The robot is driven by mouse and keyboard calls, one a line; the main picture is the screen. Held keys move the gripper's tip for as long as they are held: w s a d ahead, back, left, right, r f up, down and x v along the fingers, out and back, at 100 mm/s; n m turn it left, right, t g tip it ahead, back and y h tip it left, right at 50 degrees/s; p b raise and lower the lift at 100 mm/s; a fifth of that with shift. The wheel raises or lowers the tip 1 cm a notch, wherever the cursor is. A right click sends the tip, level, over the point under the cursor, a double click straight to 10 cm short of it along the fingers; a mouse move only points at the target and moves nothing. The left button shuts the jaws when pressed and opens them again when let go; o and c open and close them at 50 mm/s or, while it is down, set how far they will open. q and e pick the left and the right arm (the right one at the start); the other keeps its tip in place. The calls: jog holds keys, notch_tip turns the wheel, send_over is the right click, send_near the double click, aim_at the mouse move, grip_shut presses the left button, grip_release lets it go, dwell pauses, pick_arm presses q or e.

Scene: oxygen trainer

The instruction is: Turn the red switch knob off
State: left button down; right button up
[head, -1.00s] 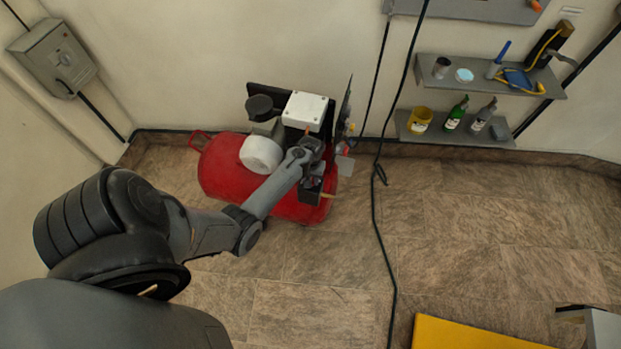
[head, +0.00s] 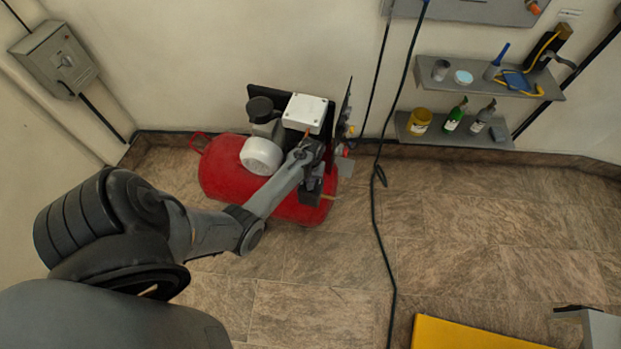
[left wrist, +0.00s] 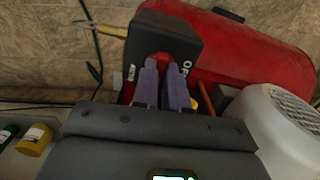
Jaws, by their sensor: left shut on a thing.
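The red switch knob (left wrist: 160,59) sits on the face of a black switch box (left wrist: 172,30) in the left wrist view. White lettering, partly covered, shows on the box on both sides of the knob. My left gripper (left wrist: 165,72) is shut on the knob, with one finger on each side of it. The fingers cover much of the knob, so its exact angle is hard to tell. In the head view my left gripper (head: 312,180) reaches the front of the red compressor (head: 225,175), and the knob is hidden there.
A white motor housing (left wrist: 275,115) lies close beside my left gripper. A white box (head: 305,112) and dark panels stand on the compressor. A dark cable (head: 376,230) runs down the floor to the right. Shelves with bottles (head: 455,117) hang on the wall. Open floor lies around.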

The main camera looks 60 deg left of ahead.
pick_arm(q)
jog(key=n+p, duration=0.2)
jog(key=n, duration=0.1)
jog(key=shift+r, duration=0.15)
jog(key=shift+n+p, duration=0.5)
jog(key=shift+n, duration=0.6)
jog(key=n, duration=0.2)
jog(key=shift+n+p, duration=0.3)
jog(key=n, duration=0.4)
jog(key=shift+n, duration=0.3)
jog(key=n, duration=0.4)
jog(key=shift+f+n, duration=0.2)
jog(key=shift+n, duration=0.1)
jog(key=c, duration=1.2)
grip_release()
jog(key=shift+o, duration=0.2)
